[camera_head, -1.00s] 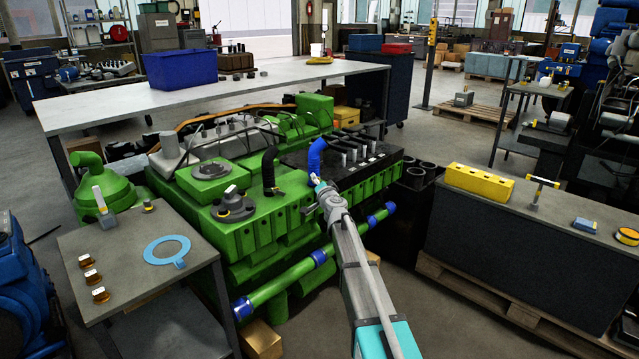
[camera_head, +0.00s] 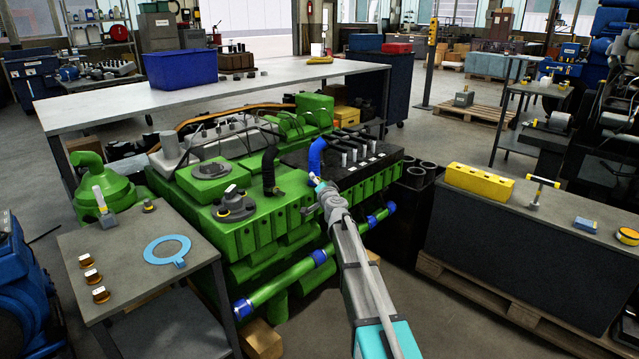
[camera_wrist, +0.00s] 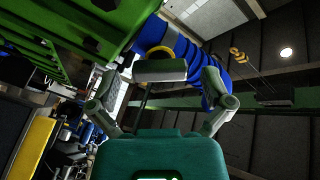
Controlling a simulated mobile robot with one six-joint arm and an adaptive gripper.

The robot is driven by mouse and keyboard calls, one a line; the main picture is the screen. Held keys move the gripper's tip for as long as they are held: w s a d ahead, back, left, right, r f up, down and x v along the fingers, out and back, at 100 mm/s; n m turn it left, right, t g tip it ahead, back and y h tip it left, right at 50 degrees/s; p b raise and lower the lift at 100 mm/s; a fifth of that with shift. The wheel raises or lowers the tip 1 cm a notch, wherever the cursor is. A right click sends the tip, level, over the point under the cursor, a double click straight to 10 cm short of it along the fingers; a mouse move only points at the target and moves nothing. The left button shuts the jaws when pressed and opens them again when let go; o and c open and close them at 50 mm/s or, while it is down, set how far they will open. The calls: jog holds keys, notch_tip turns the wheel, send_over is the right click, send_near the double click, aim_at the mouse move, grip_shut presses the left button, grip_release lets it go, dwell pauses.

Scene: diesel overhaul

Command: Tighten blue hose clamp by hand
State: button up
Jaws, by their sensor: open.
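The blue hose (camera_head: 316,153) rises in a curve from the front right part of the green engine (camera_head: 285,212). In the wrist view the ribbed blue hose (camera_wrist: 180,46) runs from the engine edge down behind the right finger. A grey block with a yellow curved piece (camera_wrist: 154,51) sits in front of the hose; it may be the clamp, but I cannot tell for sure. My gripper (camera_wrist: 163,88) is open, with its fingers apart on either side of the block. In the head view my gripper (camera_head: 320,186) is just below the hose; its fingertips are small there, and contact is unclear.
A black hose (camera_head: 268,165) stands left of the blue one. A green pipe with blue bands (camera_head: 285,283) runs low along the engine's front. A side table (camera_head: 135,235) holds a light blue ring (camera_head: 167,250). A bench (camera_head: 505,205) with a yellow block stands right.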

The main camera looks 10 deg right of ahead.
jog(key=s+d, duration=0.1)
jog(key=s, duration=1)
jog(key=shift+s, duration=0.35)
jog(key=shift+d, duration=0.1)
